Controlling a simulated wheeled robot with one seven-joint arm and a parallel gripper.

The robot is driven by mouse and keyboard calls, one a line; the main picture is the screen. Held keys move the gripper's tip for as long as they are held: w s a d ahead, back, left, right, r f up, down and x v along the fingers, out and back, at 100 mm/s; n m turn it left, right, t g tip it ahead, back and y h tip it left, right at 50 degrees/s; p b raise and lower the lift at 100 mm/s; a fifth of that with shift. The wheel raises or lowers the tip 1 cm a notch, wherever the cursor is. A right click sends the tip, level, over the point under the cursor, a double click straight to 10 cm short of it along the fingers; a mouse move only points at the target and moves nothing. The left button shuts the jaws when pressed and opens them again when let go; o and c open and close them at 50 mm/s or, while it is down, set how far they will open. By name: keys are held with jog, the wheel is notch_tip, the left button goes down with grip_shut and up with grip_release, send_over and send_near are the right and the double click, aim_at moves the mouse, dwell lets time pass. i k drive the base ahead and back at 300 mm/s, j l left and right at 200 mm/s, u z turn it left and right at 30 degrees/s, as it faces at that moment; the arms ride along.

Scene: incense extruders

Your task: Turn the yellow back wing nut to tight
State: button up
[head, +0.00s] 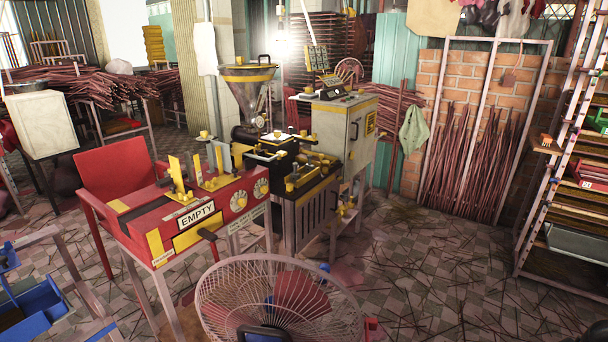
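An incense extruder with a yellow-banded hopper (248,72) stands in the middle of the head view, behind a red machine (195,215) with an "EMPTY" sign (197,214). Several small yellow parts show on the black extruder body (318,205), including one low at its front (290,187). They are too small to tell which is the back wing nut or how tight it is. My gripper is not in view.
A wire-cage fan (280,300) stands in front of the machines. A grey cabinet (345,130) stands behind the extruder. A rack with shelves (560,190) is at the right. Blue bins (35,305) are at the lower left. The tiled floor (430,260) at right has scattered sticks.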

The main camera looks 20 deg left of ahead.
aim_at(181, 196)
jog(key=i+l+z, duration=0.65)
jog(key=i+z, duration=0.35)
jog(key=i+u, duration=0.35)
jog(key=i, duration=0.2)
jog(key=i+l+u, duration=0.2)
jog(key=i+u, duration=0.2)
jog(key=i, duration=0.15)
jog(key=i+j+u, duration=0.25)
jog(key=u, duration=0.2)
jog(key=i+u, duration=0.75)
jog(key=u, duration=0.15)
jog(key=i+u, duration=0.4)
jog(key=i+l+u, duration=0.25)
jog(key=u, duration=0.2)
jog(key=i+j+u, duration=0.15)
jog(key=u, duration=0.3)
jog(key=i+u, duration=0.55)
jog(key=u, duration=0.3)
jog(key=i+u, duration=0.25)
jog(key=u, duration=0.15)
jog(key=i+l+u, duration=0.2)
jog(key=u, duration=0.25)
